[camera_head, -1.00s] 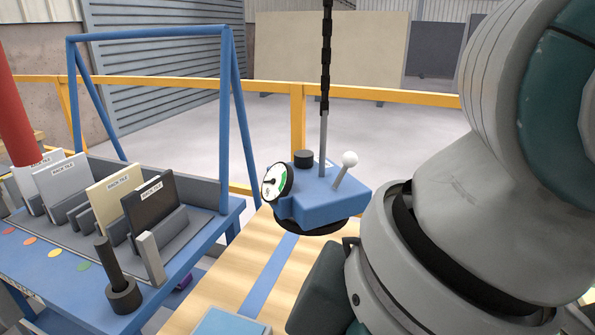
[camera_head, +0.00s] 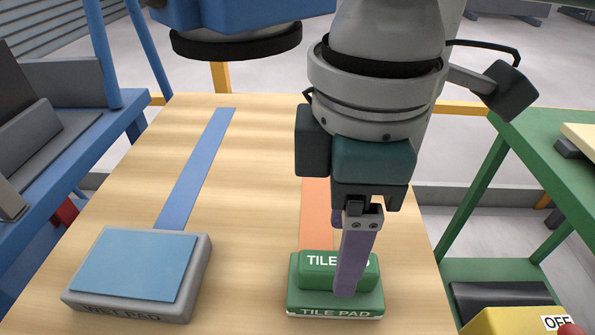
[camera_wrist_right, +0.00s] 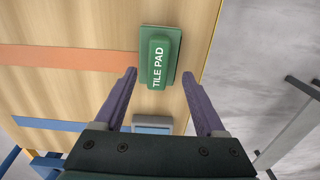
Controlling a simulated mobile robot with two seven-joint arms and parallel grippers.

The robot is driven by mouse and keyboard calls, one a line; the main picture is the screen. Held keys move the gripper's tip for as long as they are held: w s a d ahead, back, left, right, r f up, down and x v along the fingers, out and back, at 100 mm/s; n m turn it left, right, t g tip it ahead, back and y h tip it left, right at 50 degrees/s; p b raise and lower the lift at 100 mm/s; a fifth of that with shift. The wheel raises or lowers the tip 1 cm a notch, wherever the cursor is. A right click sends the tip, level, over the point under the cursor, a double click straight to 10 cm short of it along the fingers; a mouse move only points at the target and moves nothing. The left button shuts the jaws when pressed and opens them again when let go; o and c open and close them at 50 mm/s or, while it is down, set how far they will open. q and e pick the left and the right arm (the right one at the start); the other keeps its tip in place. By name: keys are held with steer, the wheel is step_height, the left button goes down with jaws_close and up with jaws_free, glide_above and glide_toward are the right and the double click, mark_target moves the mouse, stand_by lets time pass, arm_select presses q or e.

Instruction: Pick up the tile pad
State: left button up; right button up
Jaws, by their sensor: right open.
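The green tile pad (camera_head: 316,262) sits on its green base labelled TILE PAD (camera_head: 335,310) at the front right of the wooden table. In the right wrist view the tile pad (camera_wrist_right: 156,62) lies beyond my open fingertips, with its long side running up the picture. My right gripper (camera_head: 352,290) is above the pad in the head view, and its purple finger hides part of the lettering. My left gripper is not in view.
A grey pad holder labelled WET PAD with a blue top (camera_head: 135,265) stands left on the table (camera_head: 255,200). A blue rack (camera_head: 75,150) is left. A green stand (camera_head: 530,150) and yellow switch box (camera_head: 515,318) are right.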

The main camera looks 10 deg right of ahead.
mark_target(310, 293)
step_height(310, 293, down, 5)
steer(key=shift+w+f+b, duration=0.1)
steer(key=shift+b, duration=0.65)
jaws_close()
